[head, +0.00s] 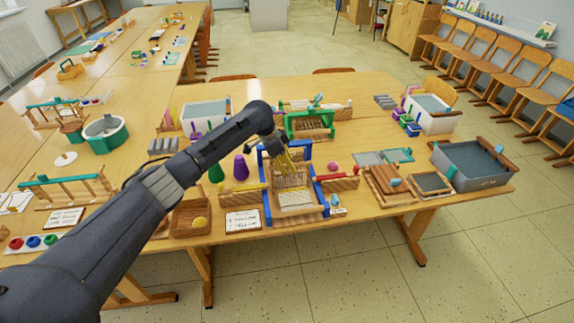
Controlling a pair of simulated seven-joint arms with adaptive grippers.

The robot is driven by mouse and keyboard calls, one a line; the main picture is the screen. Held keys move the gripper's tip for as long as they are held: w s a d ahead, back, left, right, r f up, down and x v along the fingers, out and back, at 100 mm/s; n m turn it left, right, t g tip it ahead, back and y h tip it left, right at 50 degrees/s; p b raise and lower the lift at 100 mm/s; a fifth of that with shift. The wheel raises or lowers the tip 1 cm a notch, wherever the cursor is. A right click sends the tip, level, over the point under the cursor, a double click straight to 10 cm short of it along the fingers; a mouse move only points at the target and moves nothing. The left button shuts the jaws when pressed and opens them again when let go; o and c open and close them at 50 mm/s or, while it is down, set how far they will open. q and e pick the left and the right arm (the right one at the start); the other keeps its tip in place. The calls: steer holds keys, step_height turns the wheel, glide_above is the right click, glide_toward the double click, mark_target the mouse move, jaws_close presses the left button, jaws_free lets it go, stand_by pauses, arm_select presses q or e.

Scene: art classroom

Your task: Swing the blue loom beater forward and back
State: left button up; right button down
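The small loom with blue side posts (266,207) stands near the front edge of the table, with pale warp threads and a white woven piece (295,198) at its front. Blue parts show at its back and right side; the beater is partly hidden and I cannot make out its exact tilt. My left arm reaches in from the left, and my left gripper (284,163) hangs over the back part of the loom, pointing down. Its fingers are small and blend with the threads, so whether they touch the beater or are shut is unclear. My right gripper is out of view.
A green loom (310,122) stands behind. A purple cone (240,167) and green cone (216,173) are left of the loom. A white card (242,221) lies front left. Wooden frames (388,183) and a grey tub (472,165) are to the right.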

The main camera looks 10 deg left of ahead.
arm_select(q)
steer(key=v, duration=1.2)
steer(key=shift+o, duration=0.3)
